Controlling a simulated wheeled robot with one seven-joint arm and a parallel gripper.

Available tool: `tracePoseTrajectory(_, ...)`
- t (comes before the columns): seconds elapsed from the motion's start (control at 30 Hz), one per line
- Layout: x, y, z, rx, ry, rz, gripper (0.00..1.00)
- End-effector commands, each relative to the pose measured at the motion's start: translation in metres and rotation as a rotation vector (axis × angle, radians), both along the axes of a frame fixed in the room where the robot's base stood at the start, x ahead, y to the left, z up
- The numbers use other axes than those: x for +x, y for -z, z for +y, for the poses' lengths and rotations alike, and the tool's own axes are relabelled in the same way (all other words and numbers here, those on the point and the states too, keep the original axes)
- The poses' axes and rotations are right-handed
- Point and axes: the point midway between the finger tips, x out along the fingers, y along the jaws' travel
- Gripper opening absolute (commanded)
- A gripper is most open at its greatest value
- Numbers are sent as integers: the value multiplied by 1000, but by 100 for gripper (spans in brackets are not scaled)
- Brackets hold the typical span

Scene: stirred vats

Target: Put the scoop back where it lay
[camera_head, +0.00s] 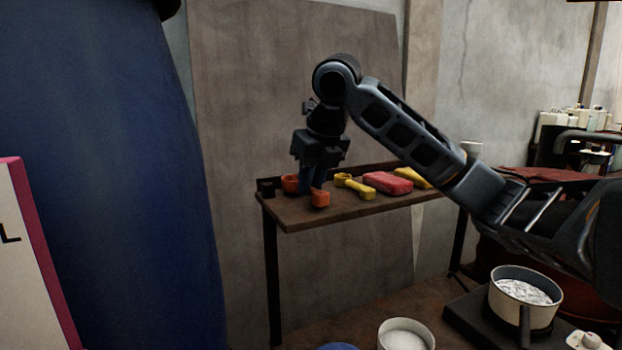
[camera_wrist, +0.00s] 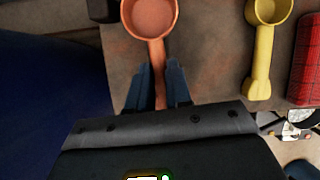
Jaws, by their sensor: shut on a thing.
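An orange scoop (camera_head: 291,184) is at the left end of a narrow wooden shelf table (camera_head: 300,215). In the wrist view the scoop (camera_wrist: 149,14) has its round bowl at the top and its handle running down between my fingers. My gripper (camera_head: 315,178) points down over the table's left end, shut on the scoop's handle. The gripper also shows in the wrist view (camera_wrist: 158,88). The scoop is at about the height of the tabletop; I cannot tell whether it touches it.
A yellow scoop (camera_head: 355,187), a red block-like item (camera_head: 388,182) and another yellow item (camera_head: 413,177) lie to the right on the table. A small dark block (camera_head: 266,187) is at its left end. A large blue vat (camera_head: 110,150) stands at left. A pot (camera_head: 525,298) is at lower right.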

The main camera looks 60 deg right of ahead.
Motion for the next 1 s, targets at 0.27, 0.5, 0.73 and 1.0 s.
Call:
tracePoseTrajectory(0.27, 0, 5, 0, -1, 0, -1, 0)
tracePoseTrajectory(0.5, 0, 5, 0, 0, 0, 0, 0)
tracePoseTrajectory(0.73, 0, 8, 0, 0, 0, 0, 0)
tracePoseTrajectory(1.0, 0, 11, 0, -1, 0, 0, 0)
